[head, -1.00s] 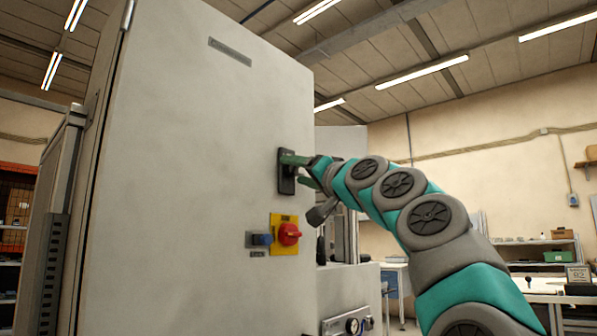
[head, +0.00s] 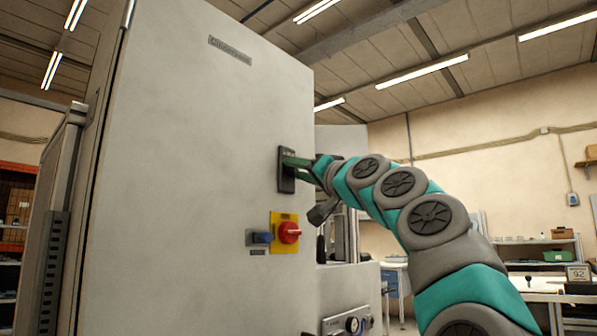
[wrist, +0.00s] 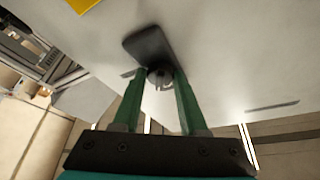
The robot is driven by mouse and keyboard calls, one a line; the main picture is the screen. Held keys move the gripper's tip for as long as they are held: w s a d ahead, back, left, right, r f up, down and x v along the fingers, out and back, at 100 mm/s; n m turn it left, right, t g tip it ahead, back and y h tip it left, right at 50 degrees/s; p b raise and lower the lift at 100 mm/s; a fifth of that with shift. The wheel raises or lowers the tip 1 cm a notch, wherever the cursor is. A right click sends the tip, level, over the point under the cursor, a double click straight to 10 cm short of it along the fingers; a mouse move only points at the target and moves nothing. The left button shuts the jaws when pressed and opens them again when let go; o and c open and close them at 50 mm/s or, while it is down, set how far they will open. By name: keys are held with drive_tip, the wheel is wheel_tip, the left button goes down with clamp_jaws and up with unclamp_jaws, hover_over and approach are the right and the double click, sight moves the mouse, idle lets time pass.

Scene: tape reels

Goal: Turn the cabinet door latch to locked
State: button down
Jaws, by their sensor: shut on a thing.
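The grey cabinet door (head: 190,170) fills the left and middle of the head view. Its latch (head: 287,181) shows as a dark upright plate near the door's right edge. In the wrist view the latch plate (wrist: 146,44) is dark and blurred, with a round dark knob at its lower end between my green fingers. My gripper (head: 290,161) is at the latch and shut on its knob; it also shows in the wrist view (wrist: 159,76). The fingers partly hide the knob, and its exact angle is hard to read.
Below the latch are a red rotary switch (head: 289,233) on a yellow plate and a blue switch (head: 262,238). A panel with a gauge (head: 352,324) is lower right. Workbenches and shelves stand farther right. The space in front of the door is open.

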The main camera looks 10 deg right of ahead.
drive_tip(key=shift+w+f+n+y+b, duration=0.15)
drive_tip(key=shift+n+y+b, duration=0.55)
drive_tip(key=shift+n, duration=1.1)
drive_tip(key=shift+d+n+g+y, duration=0.1)
drive_tip(key=shift+n+g+y, duration=0.2)
drive_tip(key=shift+y, duration=0.1)
drive_tip(key=shift+d+n+g+y+p, duration=0.15)
drive_tip(key=shift+n+y+p, duration=0.35)
drive_tip(key=shift+n, duration=0.5)
drive_tip(key=shift+a+n+g+y+p, duration=0.1)
drive_tip(key=shift+n+g+y+p, duration=0.25)
drive_tip(key=shift+n, duration=0.65)
drive_tip(key=shift+n+y+p, duration=0.35)
drive_tip(key=shift+n+p, duration=0.05)
drive_tip(key=shift+n, duration=0.3)
drive_tip(key=shift+c, duration=2.2)
unclamp_jaws()
drive_tip(key=shift+d, duration=0.1)
